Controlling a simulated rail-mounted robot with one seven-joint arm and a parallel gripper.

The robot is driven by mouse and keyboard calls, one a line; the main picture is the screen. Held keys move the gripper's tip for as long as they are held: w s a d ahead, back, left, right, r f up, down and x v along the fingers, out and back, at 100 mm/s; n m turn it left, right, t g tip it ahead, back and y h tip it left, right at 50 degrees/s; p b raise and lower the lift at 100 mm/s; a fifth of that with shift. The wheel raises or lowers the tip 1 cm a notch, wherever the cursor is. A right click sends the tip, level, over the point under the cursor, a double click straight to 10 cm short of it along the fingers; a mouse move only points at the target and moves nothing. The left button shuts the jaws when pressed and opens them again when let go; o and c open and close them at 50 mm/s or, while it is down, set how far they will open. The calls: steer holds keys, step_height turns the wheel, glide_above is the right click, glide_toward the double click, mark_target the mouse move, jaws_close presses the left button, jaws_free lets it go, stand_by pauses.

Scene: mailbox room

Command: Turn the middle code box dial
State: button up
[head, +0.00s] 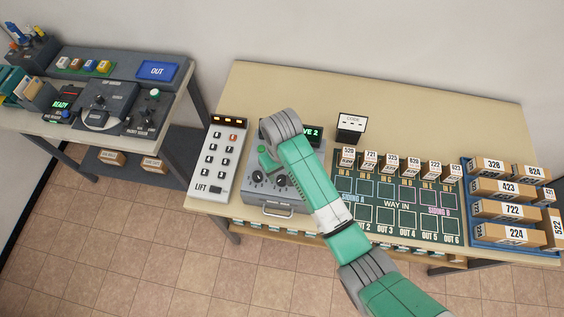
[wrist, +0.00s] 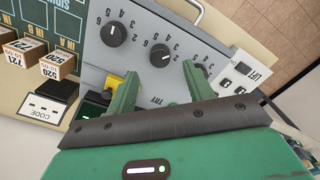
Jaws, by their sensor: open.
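The code box (head: 276,201) is a grey metal box on the main table, partly covered by my arm in the head view. In the wrist view its grey face carries a row of black dials with numbers around them. The middle dial (wrist: 160,54) lies just beyond and between my fingertips, apart from them. One outer dial (wrist: 114,33) is in plain view; the other (wrist: 201,69) is partly hidden by a finger. My gripper (wrist: 160,80) is open and empty over the box face, its two green fingers spread. The head view mostly hides the fingers.
A yellow-topped part (wrist: 114,82) stands beside one finger. A CODE card (head: 351,125) stands behind. Parcels fill a blue rack (head: 473,237) at far right.

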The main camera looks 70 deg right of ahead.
mark_target(282, 179)
step_height(282, 179, down, 6)
steer(key=shift+r, duration=0.25)
steer(key=c, duration=1)
steer(key=shift+r+n, duration=0.1)
steer(key=shift+n, duration=0.2)
steer(key=n+p, duration=0.2)
steer(key=shift+r+n, duration=0.1)
steer(key=shift+n, duration=0.2)
steer(key=shift+n+p, duration=1.35)
steer(key=shift+n, duration=0.85)
steer(key=o, duration=1)
steer(key=shift+f, duration=0.2)
